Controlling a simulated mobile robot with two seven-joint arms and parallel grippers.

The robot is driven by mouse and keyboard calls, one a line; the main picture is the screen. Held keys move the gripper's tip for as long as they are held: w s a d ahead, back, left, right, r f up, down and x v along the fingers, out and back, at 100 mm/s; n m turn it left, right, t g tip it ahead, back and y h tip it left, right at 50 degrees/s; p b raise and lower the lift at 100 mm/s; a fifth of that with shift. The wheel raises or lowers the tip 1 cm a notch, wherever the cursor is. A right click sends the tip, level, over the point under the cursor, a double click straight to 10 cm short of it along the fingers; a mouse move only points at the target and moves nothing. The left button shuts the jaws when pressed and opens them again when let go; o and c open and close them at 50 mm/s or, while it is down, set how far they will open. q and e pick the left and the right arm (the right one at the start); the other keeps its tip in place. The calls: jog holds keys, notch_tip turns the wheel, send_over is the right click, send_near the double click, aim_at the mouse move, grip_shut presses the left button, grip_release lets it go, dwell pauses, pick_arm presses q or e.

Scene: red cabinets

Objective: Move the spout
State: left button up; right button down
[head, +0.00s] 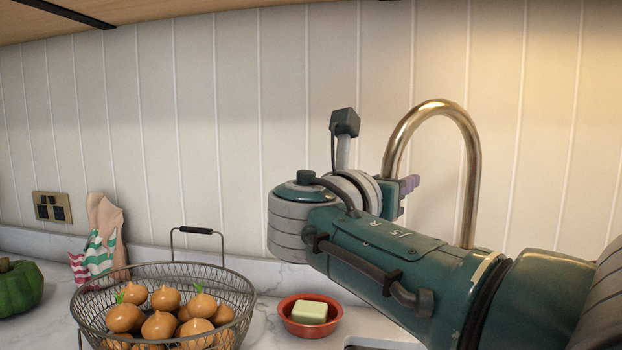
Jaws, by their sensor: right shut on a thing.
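The spout (436,107) is a tall, curved metal tube that rises at the right and bends over to the left. Its lower left part is hidden behind my right arm and gripper. My right gripper (408,185) is at the downward left end of the spout and is shut on it. Only a small part of the fingers shows; the rest is hidden by my wrist. My left gripper is not in view.
A wire basket (245,305) of onions stands at the lower left. A red bowl (310,333) with soap (309,312) sits below my wrist. A green pumpkin (18,290) and a cloth (105,235) are farther left. A white panelled wall (230,100) stands behind.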

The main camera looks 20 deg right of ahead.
jog(key=shift+d, duration=0.1)
dwell(0.3)
jog(key=c, duration=0.6)
grip_release()
jog(key=shift+c, duration=0.2)
jog(key=v, duration=1)
